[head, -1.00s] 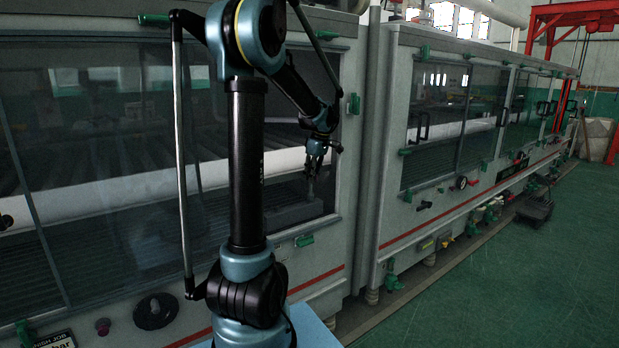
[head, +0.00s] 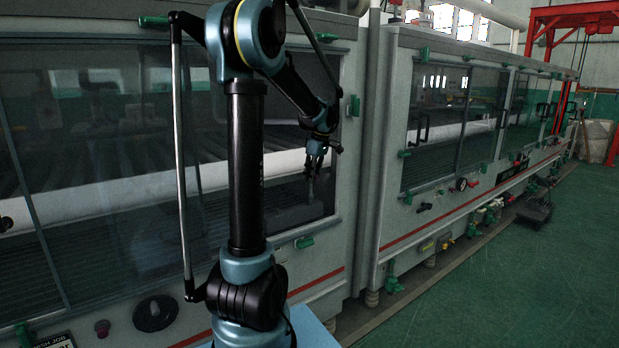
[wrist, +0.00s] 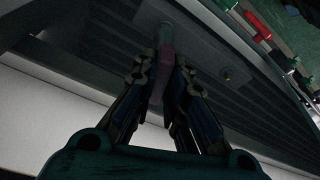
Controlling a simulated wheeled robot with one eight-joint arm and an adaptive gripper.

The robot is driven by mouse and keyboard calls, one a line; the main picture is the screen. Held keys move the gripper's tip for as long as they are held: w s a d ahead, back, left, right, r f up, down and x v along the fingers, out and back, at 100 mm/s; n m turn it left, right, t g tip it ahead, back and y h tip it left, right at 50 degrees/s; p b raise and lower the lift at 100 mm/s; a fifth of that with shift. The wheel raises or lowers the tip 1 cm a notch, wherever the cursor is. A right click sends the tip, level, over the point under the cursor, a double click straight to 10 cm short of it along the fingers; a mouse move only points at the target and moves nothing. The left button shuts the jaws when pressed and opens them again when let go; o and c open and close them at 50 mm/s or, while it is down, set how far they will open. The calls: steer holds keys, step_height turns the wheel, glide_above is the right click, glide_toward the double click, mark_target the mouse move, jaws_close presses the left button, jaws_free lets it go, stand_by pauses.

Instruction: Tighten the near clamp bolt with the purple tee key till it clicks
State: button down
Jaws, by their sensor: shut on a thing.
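My gripper (head: 317,152) is in front of the left machine's glazed opening, pointing down. In the wrist view my gripper (wrist: 165,85) is shut on the purple tee key (wrist: 163,70), whose handle lies between the fingers. The key's shaft runs away from the fingers to a grey plate (wrist: 195,45). The key's far end meets a round pale part on that plate; I cannot tell whether it is seated on a bolt. A small bolt (wrist: 225,74) shows on the plate to the right of the key. In the head view the key (head: 311,188) is a thin dark shape below my gripper.
A long white roller (head: 130,192) runs behind my arm, and it crosses the wrist view too. Dark slats lie around the plate. Green latches (head: 305,242) and the opening's frame are close by.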

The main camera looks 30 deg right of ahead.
steer(key=shift+r, duration=0.8)
stand_by(1.1)
steer(key=shift+r, duration=2.45)
stand_by(0.6)
